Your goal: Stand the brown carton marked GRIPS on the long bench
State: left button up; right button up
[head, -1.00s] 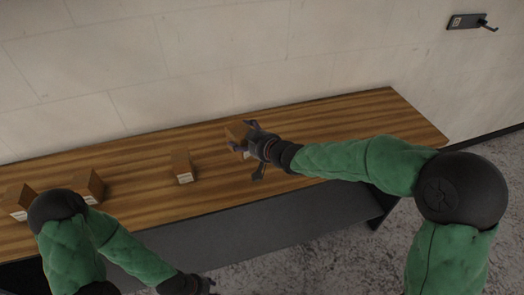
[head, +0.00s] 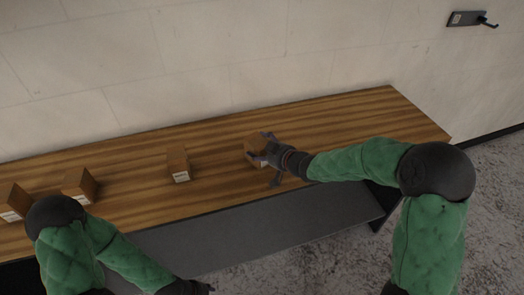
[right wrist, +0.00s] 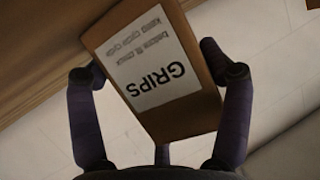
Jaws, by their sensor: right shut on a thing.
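The brown carton marked GRIPS (head: 255,144) is in my right gripper (head: 268,155), over the middle of the long bench (head: 335,130). In the right wrist view the carton (right wrist: 205,60) shows its white label with GRIPS in dark letters, and the dark fingers of my right gripper (right wrist: 155,75) lie on both sides of it. The carton looks tilted in that view. I cannot tell whether its base touches the wood. My left gripper (head: 202,287) is low at the bottom edge, in front of the bench; its fingers are too small to read.
A brown carton (head: 178,160) stands on the bench left of the held one. Two more cartons, one here (head: 80,184) and one here (head: 13,200), stand at the left end. The bench's right part is bare. A wall hook (head: 467,19) hangs at upper right.

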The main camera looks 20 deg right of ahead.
jog(key=shift+r, duration=0.15)
jog(key=o, duration=1.3)
jog(key=shift+f, duration=0.2)
jog(key=shift+c, duration=0.2)
jog(key=shift+s+d+r, duration=0.15)
jog(key=shift+s+r, duration=0.05)
jog(key=shift+r, duration=0.1)
jog(key=p+v, duration=0.4)
jog(key=v, duration=0.7)
jog(key=shift+s, duration=0.3)
jog(key=shift+d, duration=0.1)
